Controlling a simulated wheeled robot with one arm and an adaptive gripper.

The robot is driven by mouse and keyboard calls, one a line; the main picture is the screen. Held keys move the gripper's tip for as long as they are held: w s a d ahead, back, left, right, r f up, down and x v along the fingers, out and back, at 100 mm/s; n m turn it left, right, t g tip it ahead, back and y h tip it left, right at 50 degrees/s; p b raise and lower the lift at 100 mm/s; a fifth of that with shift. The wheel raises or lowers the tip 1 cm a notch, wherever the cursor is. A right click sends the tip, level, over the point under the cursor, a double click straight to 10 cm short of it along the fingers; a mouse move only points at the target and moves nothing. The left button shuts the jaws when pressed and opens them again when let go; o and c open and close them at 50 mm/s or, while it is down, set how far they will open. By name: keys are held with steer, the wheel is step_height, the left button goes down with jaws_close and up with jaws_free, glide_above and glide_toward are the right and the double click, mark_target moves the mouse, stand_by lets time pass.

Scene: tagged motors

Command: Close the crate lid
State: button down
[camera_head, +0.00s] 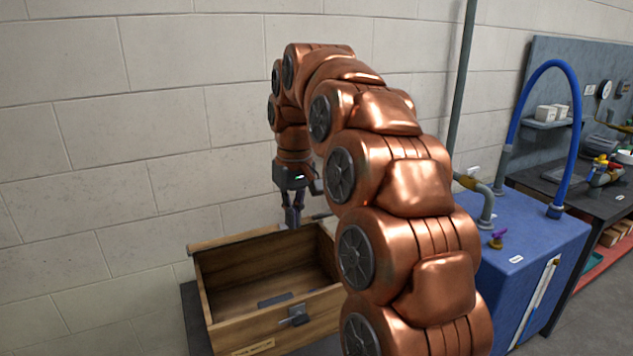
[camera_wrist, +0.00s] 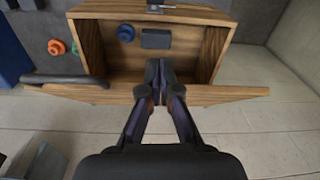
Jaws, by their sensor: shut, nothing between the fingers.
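The wooden crate (camera_head: 215,290) stands open near the wall, and its inside shows. Its lid (camera_head: 235,238) is raised at the back, seen nearly edge-on as a narrow strip. In the wrist view the lid (camera_wrist: 232,94) crosses below the crate's open box (camera_wrist: 90,45), with a dark bar-like handle (camera_wrist: 65,78) at its left. My gripper (camera_head: 292,222) is shut and empty, pointing down at the lid's upper edge. In the wrist view my gripper (camera_wrist: 160,68) overlaps the lid's middle; I cannot tell whether they touch. My arm hides the crate's right side.
A dark latch (camera_head: 294,315) is on the crate's front. A flat grey piece (camera_head: 275,299) lies inside; a blue round piece (camera_wrist: 126,33) shows there too. An orange ring (camera_wrist: 56,47) lies outside. A blue cabinet (camera_head: 530,245) with a hose stands right. The wall is close behind.

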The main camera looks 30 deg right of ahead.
steer(key=w+d+r+m+t+p, duration=0.1)
steer(key=w+d+r+p, duration=0.65)
steer(key=d+r, duration=0.3)
steer(key=shift+h, duration=0.3)
steer(key=shift+w+a+f+b, duration=0.1)
steer(key=shift+w+f+b, duration=0.35)
steer(key=shift+f, duration=0.95)
steer(key=shift+w+a+f+b, duration=0.1)
steer(key=shift+w+f+b, duration=0.1)
steer(key=shift+f+b, duration=0.9)
steer(key=shift+w+f+b, duration=0.25)
steer(key=shift+w+f, duration=0.05)
steer(key=shift+f, duration=1.95)
steer(key=shift+s+a+f+p, duration=0.1)
steer(key=shift+s+f+p, duration=0.4)
steer(key=shift+f, duration=0.3)
steer(key=shift+s+f+p, duration=0.3)
steer(key=shift+s+f, duration=0.3)
steer(key=shift+f, duration=0.15)
steer(key=shift+s+f, duration=0.1)
steer(key=shift+f, duration=0.05)
